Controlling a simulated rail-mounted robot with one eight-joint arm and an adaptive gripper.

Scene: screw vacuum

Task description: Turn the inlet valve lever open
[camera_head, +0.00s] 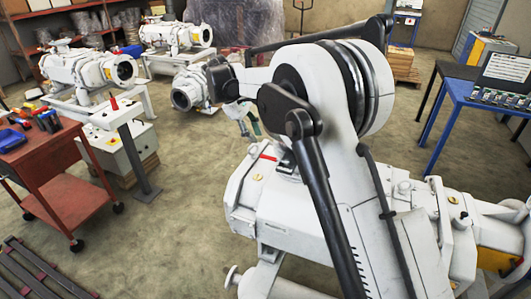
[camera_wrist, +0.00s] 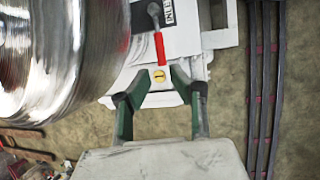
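The inlet valve lever has a red handle (camera_wrist: 159,49) on a metal pivot, on the white pump's top beside a partly hidden black label. In the head view the red handle (camera_head: 268,157) lies on the white pump (camera_head: 290,208) below my arm. My gripper (camera_wrist: 160,82) is open with dark green fingers and nothing between them. In the head view my gripper (camera_head: 250,124) hangs above and left of the lever. The height gap is hard to tell.
A large shiny metal cylinder (camera_wrist: 40,60) fills the wrist view's upper left, close to my gripper. In the head view a red tool cart (camera_head: 45,150), other white pumps (camera_head: 85,70) and a blue table (camera_head: 470,105) stand around. Open floor (camera_head: 195,190) lies left of the pump.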

